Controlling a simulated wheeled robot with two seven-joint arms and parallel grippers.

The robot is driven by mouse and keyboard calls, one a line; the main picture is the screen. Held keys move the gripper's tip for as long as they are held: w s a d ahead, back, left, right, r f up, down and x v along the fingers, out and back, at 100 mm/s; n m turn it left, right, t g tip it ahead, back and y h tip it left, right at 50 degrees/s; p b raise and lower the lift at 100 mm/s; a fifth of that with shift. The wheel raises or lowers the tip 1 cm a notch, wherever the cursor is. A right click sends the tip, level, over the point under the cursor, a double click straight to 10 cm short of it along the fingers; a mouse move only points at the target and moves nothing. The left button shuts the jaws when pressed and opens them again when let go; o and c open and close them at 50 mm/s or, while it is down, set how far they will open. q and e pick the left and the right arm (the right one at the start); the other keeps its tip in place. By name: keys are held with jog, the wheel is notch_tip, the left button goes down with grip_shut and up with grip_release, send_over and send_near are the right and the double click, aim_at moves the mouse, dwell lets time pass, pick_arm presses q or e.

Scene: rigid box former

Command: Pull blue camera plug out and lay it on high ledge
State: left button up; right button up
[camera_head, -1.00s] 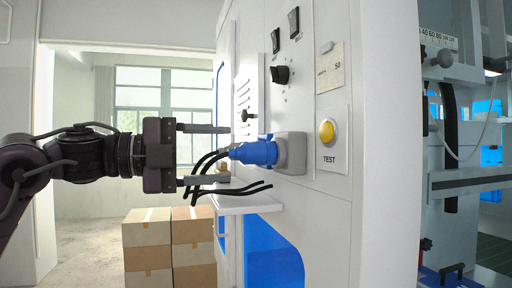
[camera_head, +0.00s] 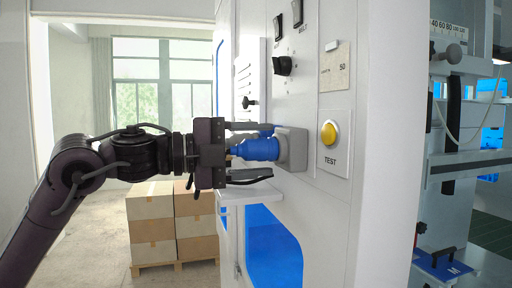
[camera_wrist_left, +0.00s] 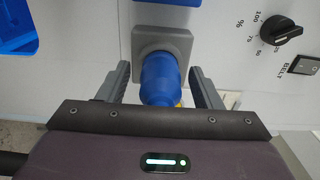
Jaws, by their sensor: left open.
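The blue camera plug (camera_head: 256,150) sits in a grey socket (camera_head: 292,149) on the white machine's side panel. The wrist view shows the plug (camera_wrist_left: 160,80) in front of the square grey socket (camera_wrist_left: 162,42). My left gripper (camera_head: 258,152) is open, with one finger on each side of the plug. In the wrist view the fingers (camera_wrist_left: 158,84) stand apart from the plug, with small gaps visible. A white ledge (camera_head: 236,197) juts from the machine below the plug and is partly hidden by my gripper. My right gripper is not in view.
A yellow TEST button (camera_head: 328,133) and a black knob (camera_head: 282,66) are on the panel near the socket. Stacked cardboard boxes (camera_head: 150,222) stand on the floor behind my arm. A dial (camera_wrist_left: 281,31) shows at right in the wrist view.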

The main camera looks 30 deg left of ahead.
aim_at(236, 151)
pick_arm(q)
jog(key=shift+c, duration=0.3)
dwell(0.5)
grip_shut()
jog(key=shift+s+a+f+b, duration=0.1)
jog(key=shift+s+a+b, duration=0.05)
jog(key=shift+b, duration=0.4)
jog(key=shift+b+v, duration=0.6)
jog(key=shift+v, duration=0.65)
jog(key=shift+s+a+b, duration=0.15)
jog(key=shift+b, duration=0.2)
jog(key=shift+b+v, duration=0.9)
jog(key=shift+v, duration=0.35)
jog(key=shift+s, duration=0.1)
